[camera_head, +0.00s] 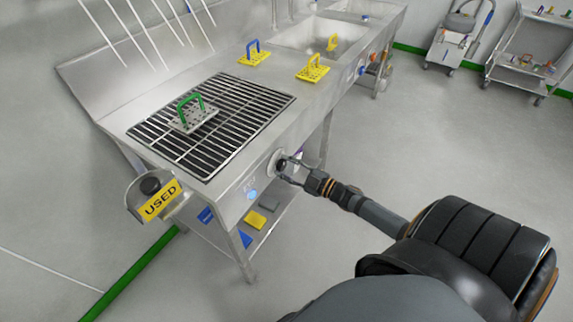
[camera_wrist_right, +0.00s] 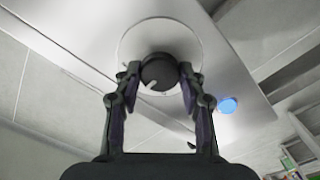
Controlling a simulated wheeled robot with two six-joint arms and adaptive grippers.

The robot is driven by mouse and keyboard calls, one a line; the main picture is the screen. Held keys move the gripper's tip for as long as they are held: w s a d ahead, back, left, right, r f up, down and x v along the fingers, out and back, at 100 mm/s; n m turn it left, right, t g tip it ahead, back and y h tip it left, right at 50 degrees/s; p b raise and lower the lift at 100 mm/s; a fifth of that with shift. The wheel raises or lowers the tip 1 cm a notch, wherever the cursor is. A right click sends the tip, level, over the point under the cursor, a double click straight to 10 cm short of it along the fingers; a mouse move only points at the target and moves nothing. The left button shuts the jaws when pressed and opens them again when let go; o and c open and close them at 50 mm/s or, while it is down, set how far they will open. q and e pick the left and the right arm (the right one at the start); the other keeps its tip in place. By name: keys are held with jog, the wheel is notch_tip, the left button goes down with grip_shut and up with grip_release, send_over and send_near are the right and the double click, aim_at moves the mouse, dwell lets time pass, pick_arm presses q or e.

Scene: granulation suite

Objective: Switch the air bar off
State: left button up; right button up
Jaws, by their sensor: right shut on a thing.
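The air bar (camera_head: 130,35) shows as thin pale rods above the grated station at the top left. A dark round knob (camera_wrist_right: 158,72) with a pale pointer mark sits on a light disc on the station's front panel. My right gripper (camera_wrist_right: 158,78) is shut on the knob, one finger on each side. In the head view my right gripper (camera_head: 287,168) reaches the front panel, and its fingers partly hide the knob. A blue round light (camera_wrist_right: 228,105) glows beside the knob; it also shows in the head view (camera_head: 252,195). My left gripper is not in view.
A green-handled perforated block (camera_head: 194,118) stands on the black grate (camera_head: 240,95). Yellow-based blocks (camera_head: 313,74) stand farther along the bench. A "USED" holder (camera_head: 160,200) juts from the front left corner. Trolleys stand at the back right; the floor at right is clear.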

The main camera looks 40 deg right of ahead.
jog(key=n+p, duration=0.1)
jog(key=n, duration=0.3)
jog(key=shift+n, duration=0.3)
jog(key=n+p, duration=0.1)
jog(key=n, duration=0.3)
jog(key=shift+f+n, duration=0.1)
jog(key=shift+n, duration=0.6)
jog(key=o, duration=1.2)
jog(key=shift+c, duration=0.2)
jog(key=shift+s+d, duration=0.15)
jog(key=shift+s, duration=0.2)
jog(key=v, duration=1.1)
jog(key=shift+s, duration=0.15)
